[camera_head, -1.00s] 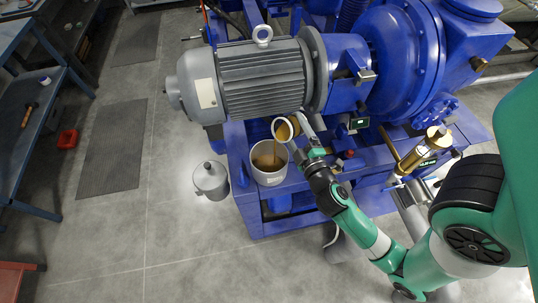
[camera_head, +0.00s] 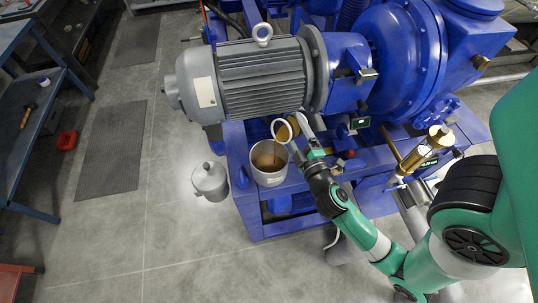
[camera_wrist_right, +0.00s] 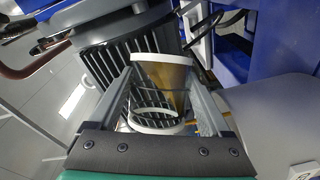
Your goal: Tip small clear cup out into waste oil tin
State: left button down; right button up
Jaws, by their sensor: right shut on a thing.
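The small clear cup (camera_head: 283,130) is tilted over the waste oil tin, its white rim facing down and left. Brown liquid lies along one wall of the cup, and a brown stream runs from its mouth down toward the tin. My right gripper (camera_head: 306,140) is shut on the cup; in the right wrist view the cup (camera_wrist_right: 162,92) sits between the two fingers (camera_wrist_right: 165,105). The waste oil tin (camera_head: 270,178) is an open, pale tin with brown oil inside, standing upright on the blue machine base. My left gripper is not in view.
A large grey motor (camera_head: 262,80) stands just behind the cup and tin. A grey lidded can (camera_head: 210,181) stands on the floor left of the tin. A brass cylinder (camera_head: 413,157) is right of my gripper. The floor at left is mostly clear.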

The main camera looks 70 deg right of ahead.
aim_at(290, 127)
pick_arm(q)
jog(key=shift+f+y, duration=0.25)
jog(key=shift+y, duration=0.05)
